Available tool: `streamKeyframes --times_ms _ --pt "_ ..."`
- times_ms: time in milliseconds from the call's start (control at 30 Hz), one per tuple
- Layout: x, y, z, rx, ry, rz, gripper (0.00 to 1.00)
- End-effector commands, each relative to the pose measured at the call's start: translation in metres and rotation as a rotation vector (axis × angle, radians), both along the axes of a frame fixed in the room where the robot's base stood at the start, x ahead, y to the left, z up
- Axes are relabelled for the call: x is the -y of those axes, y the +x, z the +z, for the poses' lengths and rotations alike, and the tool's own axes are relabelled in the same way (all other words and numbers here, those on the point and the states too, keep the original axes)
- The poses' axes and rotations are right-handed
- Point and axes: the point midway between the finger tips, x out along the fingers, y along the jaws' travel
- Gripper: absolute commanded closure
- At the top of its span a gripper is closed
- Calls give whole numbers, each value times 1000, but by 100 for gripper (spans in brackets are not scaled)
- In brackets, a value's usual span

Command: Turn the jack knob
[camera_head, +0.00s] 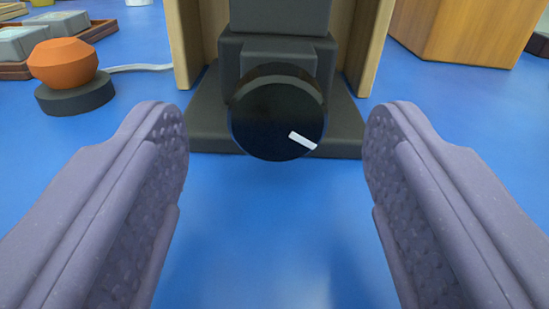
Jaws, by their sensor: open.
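The jack knob (272,118) is a round black dial on the front of a dark jack (345,140), in the upper middle of the view. A short white mark on its face points to the lower right. My gripper (277,140) is open, with its two grey-purple, textured fingers to the left and right of the knob. Both fingers are apart from the knob, and nothing is between them but blue surface and the knob ahead.
Wooden panels (186,45) flank the jack. An orange knob-like piece (63,63) on a dark round base stands left, by trays (90,35) and a pale cable (140,68). A wooden block (460,30) stands at upper right. The blue surface (275,225) in front is clear.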

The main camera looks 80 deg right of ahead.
Motion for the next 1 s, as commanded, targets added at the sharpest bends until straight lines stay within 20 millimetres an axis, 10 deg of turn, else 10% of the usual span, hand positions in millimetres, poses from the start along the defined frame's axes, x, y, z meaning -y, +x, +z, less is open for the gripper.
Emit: streamKeyframes --times_ms 300,833,1000 --pt "-53 -7 2 1 1 1 37" --pt "-60 -6 0 3 8 5 37" --pt "-79 48 7 57 206 123 37"
